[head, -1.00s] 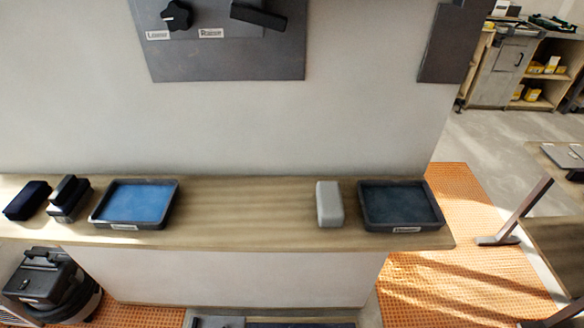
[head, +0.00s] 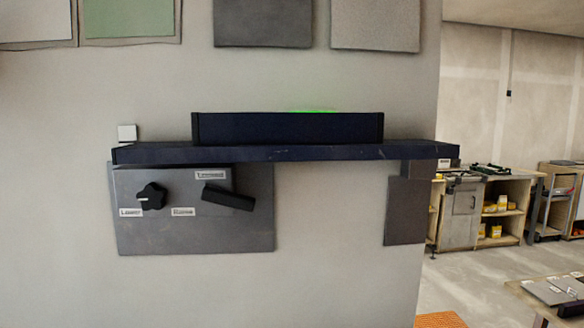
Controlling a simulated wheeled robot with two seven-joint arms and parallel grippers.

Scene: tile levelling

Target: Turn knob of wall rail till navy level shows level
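The navy level (head: 288,127) lies on top of the wall rail (head: 285,153), a long dark bar fixed across the wall. A green glow shows on the level's top edge, right of its middle. The rail looks near horizontal, its left end slightly lower in the picture. The black lobed knob (head: 152,196) sits on the grey plate (head: 195,235) below the rail's left part, between small labels that seem to read Lower and Raise. A black bar handle (head: 228,197) is to its right, under another label. Neither of my grippers is in view.
A small white block (head: 127,132) is above the rail's left end. A dark panel (head: 405,211) hangs under the right end. Sample tiles (head: 375,22) are on the wall above. The wall ends at the right, with a workbench (head: 463,213) beyond.

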